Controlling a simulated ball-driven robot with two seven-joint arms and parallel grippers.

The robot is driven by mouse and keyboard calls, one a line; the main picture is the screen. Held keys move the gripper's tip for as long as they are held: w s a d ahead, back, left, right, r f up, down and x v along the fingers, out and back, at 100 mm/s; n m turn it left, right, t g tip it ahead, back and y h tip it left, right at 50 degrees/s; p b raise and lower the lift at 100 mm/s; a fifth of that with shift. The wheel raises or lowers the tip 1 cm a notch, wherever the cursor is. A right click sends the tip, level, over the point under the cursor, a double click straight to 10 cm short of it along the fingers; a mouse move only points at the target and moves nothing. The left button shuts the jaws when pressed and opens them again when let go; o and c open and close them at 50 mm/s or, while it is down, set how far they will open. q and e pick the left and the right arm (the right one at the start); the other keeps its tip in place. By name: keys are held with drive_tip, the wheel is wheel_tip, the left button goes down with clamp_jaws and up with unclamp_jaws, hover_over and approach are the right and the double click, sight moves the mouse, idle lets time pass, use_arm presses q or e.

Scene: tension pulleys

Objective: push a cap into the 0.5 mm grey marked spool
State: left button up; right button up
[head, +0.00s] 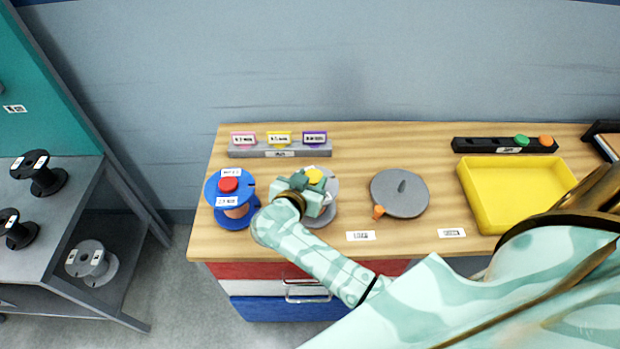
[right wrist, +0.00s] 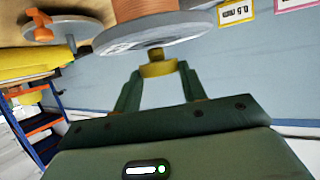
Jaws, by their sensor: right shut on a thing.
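The grey spool (head: 331,188) stands on the wooden bench, partly hidden behind my right gripper (head: 312,188). Its grey flange (right wrist: 170,46) and copper-coloured winding (right wrist: 155,28) show in the right wrist view. My right gripper (right wrist: 159,80) is shut on a yellow cap (right wrist: 159,69), which also shows in the head view (head: 315,176). The cap's narrow stem points at the flange's middle. I cannot tell whether the stem is inside the hole. The grey spool's label is not readable. My left gripper is not in view.
A blue spool (head: 214,192) with a red cap (head: 228,184) stands close at the left. A grey disc (head: 405,196) with an orange knob (head: 378,212) lies to the right, then a yellow tray (head: 515,190). A black rack (head: 480,145) holds green and orange caps. A tag holder (head: 280,150) stands behind.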

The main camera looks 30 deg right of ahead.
drive_tip(key=shift+f+b, duration=0.5)
drive_tip(key=shift+f, duration=0.65)
drive_tip(key=shift+s+f, duration=0.15)
drive_tip(key=shift+f, duration=0.05)
drive_tip(key=o, duration=1)
drive_tip(key=shift+o, duration=0.2)
